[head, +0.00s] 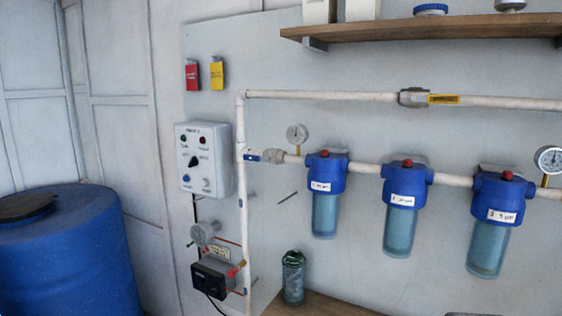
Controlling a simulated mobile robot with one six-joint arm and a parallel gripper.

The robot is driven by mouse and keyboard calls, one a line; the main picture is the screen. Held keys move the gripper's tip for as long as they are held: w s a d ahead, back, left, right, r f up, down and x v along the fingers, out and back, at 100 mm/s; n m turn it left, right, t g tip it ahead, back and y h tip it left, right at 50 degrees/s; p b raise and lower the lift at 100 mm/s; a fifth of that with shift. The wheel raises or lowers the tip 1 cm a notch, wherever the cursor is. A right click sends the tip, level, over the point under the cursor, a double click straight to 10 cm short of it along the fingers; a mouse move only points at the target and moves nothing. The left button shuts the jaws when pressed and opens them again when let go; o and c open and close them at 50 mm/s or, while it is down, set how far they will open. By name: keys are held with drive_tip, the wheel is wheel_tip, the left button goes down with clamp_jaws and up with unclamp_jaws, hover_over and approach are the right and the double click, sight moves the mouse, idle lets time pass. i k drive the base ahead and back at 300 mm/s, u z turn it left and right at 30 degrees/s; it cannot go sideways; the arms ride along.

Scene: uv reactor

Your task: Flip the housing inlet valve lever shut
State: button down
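A ball valve (273,156) sits on the lower white pipe, just left of the small gauge and the first blue filter housing (327,172). By its position it is the housing inlet valve. Its blue lever (253,155) points left and lies along the pipe, close to the vertical pipe. A second valve (412,97) is on the upper pipe, with a yellow lever (444,99) pointing right along that pipe. My gripper is not in view.
Two more filter housings (403,184) (497,199) hang to the right. A control box (203,160) is left of the vertical pipe (241,200). A wooden shelf (430,28) juts out above. A green bottle (293,278) stands below, and a blue barrel (75,250) is at left.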

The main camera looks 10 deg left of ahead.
sight(247, 157)
drive_tip(key=u, duration=0.05)
drive_tip(key=k, duration=0.5)
drive_tip(key=z, duration=1.35)
drive_tip(key=k, duration=0.65)
drive_tip(key=u, duration=1.75)
drive_tip(key=i, duration=1)
drive_tip(key=u, duration=0.05)
